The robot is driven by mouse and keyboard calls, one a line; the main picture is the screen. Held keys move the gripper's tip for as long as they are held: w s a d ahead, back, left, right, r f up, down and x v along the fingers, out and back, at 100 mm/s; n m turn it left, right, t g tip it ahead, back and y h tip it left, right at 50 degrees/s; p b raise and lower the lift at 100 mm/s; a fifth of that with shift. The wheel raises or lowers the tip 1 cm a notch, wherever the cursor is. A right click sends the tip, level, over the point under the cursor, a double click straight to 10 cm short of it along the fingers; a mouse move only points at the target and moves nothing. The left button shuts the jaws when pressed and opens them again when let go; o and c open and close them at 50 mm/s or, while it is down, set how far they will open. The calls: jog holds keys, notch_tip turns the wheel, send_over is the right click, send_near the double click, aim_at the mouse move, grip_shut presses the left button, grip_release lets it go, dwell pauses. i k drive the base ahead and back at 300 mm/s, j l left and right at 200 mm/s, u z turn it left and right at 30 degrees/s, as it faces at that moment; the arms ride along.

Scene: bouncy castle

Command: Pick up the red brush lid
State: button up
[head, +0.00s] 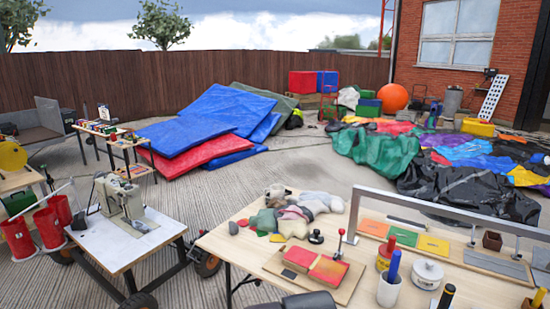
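The wooden work table (235,243) stands in front of me at the lower right. A dark rounded part at the bottom edge seems to be mine; no gripper fingers show.
A board with red blocks (327,270) and a red-knobbed upright tool (341,240) stand left of the pot. A grey metal rail (450,214) spans the table behind. Cloth scraps (290,215) lie at the back left. A sewing machine table (120,240) stands left.

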aim_at(386, 251)
jog(key=z, duration=0.95)
jog(key=i+u, duration=0.2)
jog(key=i, duration=0.3)
jog(key=i+l+u, duration=0.2)
jog(key=i, duration=0.3)
